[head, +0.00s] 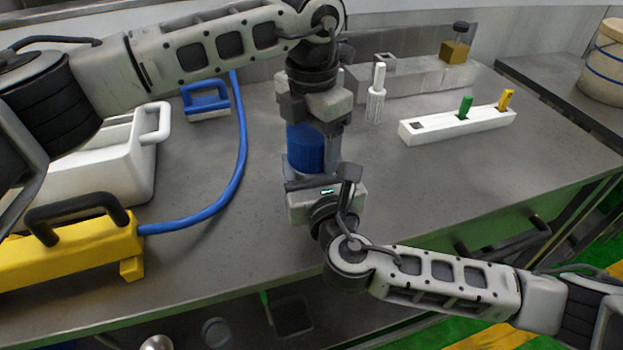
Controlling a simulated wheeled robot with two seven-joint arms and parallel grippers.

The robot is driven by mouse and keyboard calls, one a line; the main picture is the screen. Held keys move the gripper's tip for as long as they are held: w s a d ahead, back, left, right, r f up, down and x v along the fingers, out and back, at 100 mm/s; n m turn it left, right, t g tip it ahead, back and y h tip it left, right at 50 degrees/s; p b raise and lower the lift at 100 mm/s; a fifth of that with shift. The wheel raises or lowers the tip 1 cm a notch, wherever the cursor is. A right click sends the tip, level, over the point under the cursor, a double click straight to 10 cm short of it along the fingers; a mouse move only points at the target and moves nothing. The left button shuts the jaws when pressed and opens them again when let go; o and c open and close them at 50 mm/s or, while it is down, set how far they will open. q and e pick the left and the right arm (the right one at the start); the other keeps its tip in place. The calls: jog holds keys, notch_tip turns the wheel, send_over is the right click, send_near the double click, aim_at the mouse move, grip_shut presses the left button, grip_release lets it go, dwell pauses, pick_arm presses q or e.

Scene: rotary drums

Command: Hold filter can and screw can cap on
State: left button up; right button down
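A blue ridged cylinder (305,148), which looks like the can cap, is upright near the middle of the bench. A pale grey part, likely the filter can, shows narrowly below it and is mostly hidden. My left gripper (333,138) points down from above at the blue part, with one finger along its right side. The other finger's contact is hidden. My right gripper (318,183) reaches in from the near side, low at the can. Its fingers are largely hidden behind its own body, so its grip is unclear.
A white block with green and yellow pegs (458,124) lies right. A white bin (128,165), a yellow device (70,245) and a blue hose (238,150) occupy the left. The front right bench is clear.

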pick_arm(q)
jog(key=o, duration=1.2)
jog(key=shift+c, duration=0.2)
jog(key=shift+r, duration=0.1)
notch_tip(320, 180, up, 12)
jog(key=shift+a+f, duration=0.1)
pick_arm(e)
jog(key=shift+c, duration=1.4)
grip_release()
pick_arm(q)
jog(key=shift+w, duration=0.1)
pick_arm(e)
jog(key=shift+s, duration=0.1)
pick_arm(q)
jog(key=shift+f+b, duration=0.55)
pick_arm(e)
jog(key=v, duration=1.5)
jog(key=shift+s, duration=0.4)
jog(key=shift+d, duration=0.1)
